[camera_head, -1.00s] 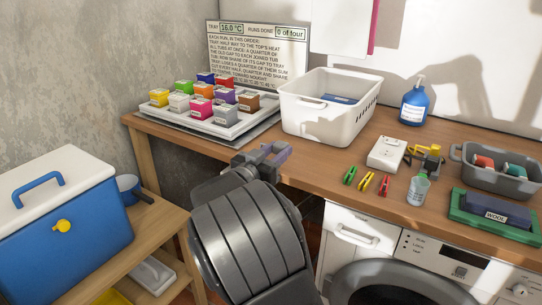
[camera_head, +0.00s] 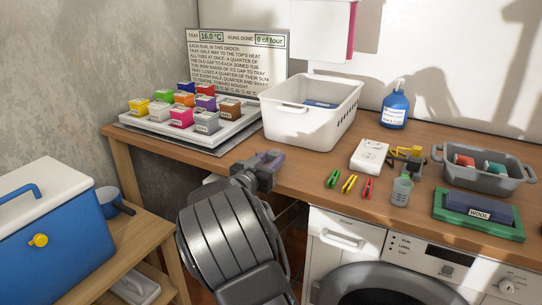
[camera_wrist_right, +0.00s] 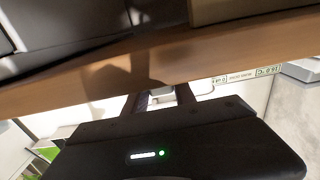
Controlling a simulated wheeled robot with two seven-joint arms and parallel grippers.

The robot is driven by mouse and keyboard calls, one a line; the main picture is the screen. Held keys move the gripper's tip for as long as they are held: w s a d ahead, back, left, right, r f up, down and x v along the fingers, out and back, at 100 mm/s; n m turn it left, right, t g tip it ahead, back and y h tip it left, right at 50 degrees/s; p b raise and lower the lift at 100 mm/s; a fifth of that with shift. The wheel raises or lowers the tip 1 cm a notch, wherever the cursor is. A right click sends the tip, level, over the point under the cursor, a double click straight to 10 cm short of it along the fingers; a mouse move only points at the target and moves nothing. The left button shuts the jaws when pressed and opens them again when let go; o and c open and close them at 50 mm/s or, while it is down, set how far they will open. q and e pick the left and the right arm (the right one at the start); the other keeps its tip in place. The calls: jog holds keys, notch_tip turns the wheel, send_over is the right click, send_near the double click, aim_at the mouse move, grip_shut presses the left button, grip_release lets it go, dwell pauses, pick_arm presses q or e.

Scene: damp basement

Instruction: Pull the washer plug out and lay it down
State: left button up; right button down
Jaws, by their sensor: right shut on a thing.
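My right gripper (camera_head: 268,158) is at the front edge of the wooden worktop, left of the white washer (camera_head: 350,245). My left gripper is not in view.
A blue cooler (camera_head: 55,235) stands lower left.

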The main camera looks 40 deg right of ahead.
jog(key=shift+f, duration=0.4)
jog(key=c, duration=0.9)
grip_release()
jog(key=shift+c, duration=0.2)
jog(key=p+v, duration=0.1)
jog(key=v, duration=0.6)
jog(key=shift+a, duration=0.4)
jog(key=shift+s, duration=0.15)
